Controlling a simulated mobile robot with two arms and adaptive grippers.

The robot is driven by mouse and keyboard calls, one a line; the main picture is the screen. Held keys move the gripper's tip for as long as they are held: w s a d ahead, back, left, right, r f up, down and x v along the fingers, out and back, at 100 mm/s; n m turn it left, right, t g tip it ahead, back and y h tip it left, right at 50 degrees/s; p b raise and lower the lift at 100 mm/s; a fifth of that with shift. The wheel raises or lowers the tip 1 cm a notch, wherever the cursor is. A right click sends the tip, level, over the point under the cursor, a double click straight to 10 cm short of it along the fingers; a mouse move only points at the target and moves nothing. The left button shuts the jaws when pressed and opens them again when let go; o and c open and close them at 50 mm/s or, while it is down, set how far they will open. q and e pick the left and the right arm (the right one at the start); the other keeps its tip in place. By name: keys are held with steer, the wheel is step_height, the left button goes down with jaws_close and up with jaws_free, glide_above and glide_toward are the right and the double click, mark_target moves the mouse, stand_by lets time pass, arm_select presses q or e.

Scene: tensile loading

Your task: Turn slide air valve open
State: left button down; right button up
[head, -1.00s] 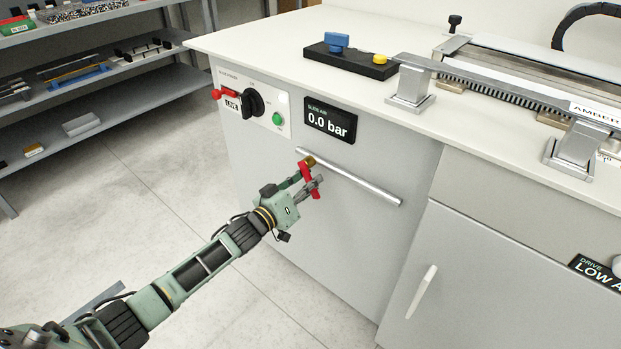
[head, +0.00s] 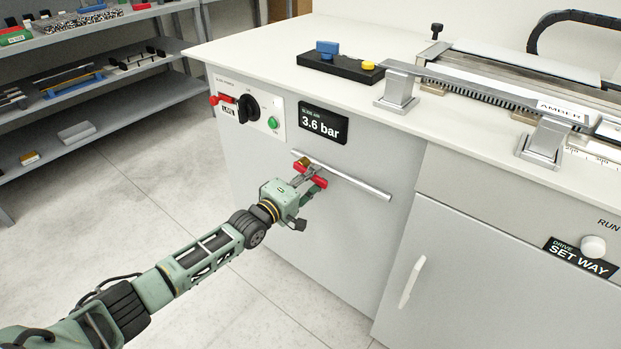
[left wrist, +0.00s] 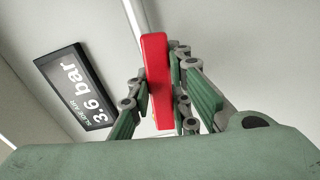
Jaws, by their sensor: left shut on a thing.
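The slide air valve has a red lever (head: 318,181) on a brass body (head: 306,159) at the left end of a silver pipe (head: 360,187) on the cabinet front. The lever lies roughly along the pipe. In the left wrist view the red lever (left wrist: 157,60) stands between my fingers, with the pipe behind it. My left gripper (head: 309,177) is shut on the lever; it also shows in the left wrist view (left wrist: 160,88). The slide air display (head: 322,123) reads 3.6 bar, as it does in the left wrist view (left wrist: 73,86). My right gripper is out of view.
A panel with a black rotary switch (head: 249,108) and a green button (head: 273,123) is left of the display. A drive display (head: 580,258) reads SET WAY, beside a white knob (head: 593,246). A cabinet handle (head: 412,282) sticks out. Shelves (head: 100,90) stand left; the floor between is clear.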

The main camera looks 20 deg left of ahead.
arm_select(q)
steer(key=shift+r+n, duration=0.35)
steer(key=shift+n, duration=0.55)
steer(key=c, duration=1.6)
jaws_free()
steer(key=shift+s, duration=0.15)
steer(key=v, duration=1.1)
steer(key=shift+s+a+r, duration=0.15)
steer(key=shift+s, duration=0.25)
